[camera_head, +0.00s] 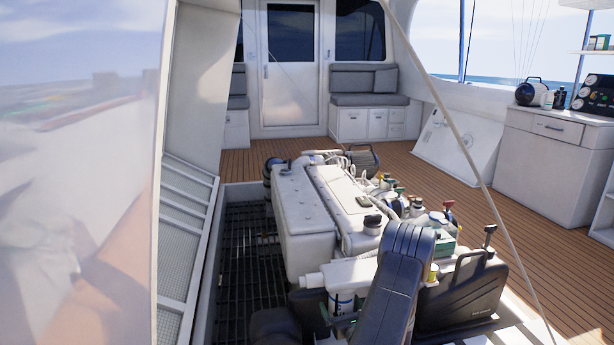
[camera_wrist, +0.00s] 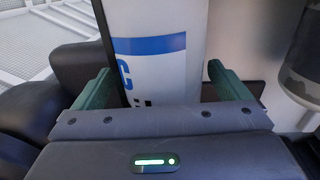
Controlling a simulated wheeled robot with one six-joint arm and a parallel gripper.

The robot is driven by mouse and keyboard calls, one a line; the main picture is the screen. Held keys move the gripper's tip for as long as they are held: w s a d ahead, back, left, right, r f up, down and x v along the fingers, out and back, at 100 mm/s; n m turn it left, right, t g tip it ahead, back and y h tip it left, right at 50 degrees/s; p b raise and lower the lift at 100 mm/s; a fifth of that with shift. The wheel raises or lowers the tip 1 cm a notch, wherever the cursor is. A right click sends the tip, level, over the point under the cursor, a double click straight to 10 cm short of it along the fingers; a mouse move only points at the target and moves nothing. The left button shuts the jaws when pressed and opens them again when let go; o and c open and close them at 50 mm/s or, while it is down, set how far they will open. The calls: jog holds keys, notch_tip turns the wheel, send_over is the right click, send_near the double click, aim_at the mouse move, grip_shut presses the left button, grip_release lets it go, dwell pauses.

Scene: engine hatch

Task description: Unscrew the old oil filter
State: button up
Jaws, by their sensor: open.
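The old oil filter is a white cylinder with a blue band and blue lettering. It fills the middle of the wrist view (camera_wrist: 158,22) and stands upright there. My gripper (camera_wrist: 158,72) is open, with one green finger on each side of the filter. A gap shows between the filter and the right finger. The left finger is also apart from the filter, with a dark strip between them.
A dark grated floor (camera_head: 245,265) lies left of the engine inside the open hatch. The raised hatch lid (camera_head: 85,170) stands at the left. In the wrist view a grey cylinder (camera_wrist: 304,60) hangs close at the right. Wooden deck (camera_head: 545,270) is clear to the right.

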jog(key=shift+n+g+y, duration=1.1)
jog(key=shift+n+y, duration=0.5)
jog(key=shift+y, duration=0.7)
jog(key=c, duration=1.3)
jog(key=shift+m+t+h, duration=1)
jog(key=shift+m+h, duration=0.4)
jog(key=shift+h, duration=0.6)
jog(key=shift+a+m+h, duration=0.15)
jog(key=shift+m+h, duration=0.45)
jog(key=shift+h, duration=0.3)
jog(key=shift+m+t+h, duration=0.4)
jog(key=shift+m+h, duration=0.4)
jog(key=shift+h, duration=0.5)
